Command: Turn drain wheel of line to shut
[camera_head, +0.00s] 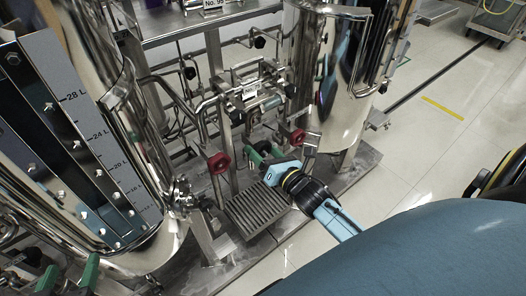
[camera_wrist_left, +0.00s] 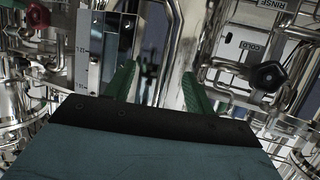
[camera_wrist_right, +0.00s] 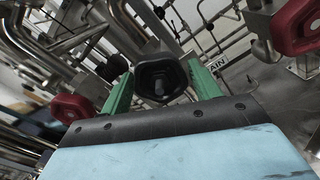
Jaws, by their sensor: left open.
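A black hand wheel (camera_wrist_right: 160,80) shows in the right wrist view, with a partly hidden label ending in "AIN" (camera_wrist_right: 222,62) just to its right. My right gripper (camera_wrist_right: 160,66) is open, with its green fingers on either side of the wheel. Whether they touch it I cannot tell. In the head view my right gripper (camera_head: 264,155) is low at the middle skid, between two red wheels, and largely covers the black wheel. My left gripper (camera_head: 68,272) is open and empty at the lower left. It also shows in the left wrist view (camera_wrist_left: 158,70).
Red wheels (camera_head: 219,163) (camera_head: 297,137) flank the right gripper closely. Steel tanks (camera_head: 325,80) (camera_head: 150,170) stand on both sides. A grate (camera_head: 255,208) lies below. The left wrist view shows another black wheel (camera_wrist_left: 267,77) near a "COLD" label. Open floor (camera_head: 440,130) is at right.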

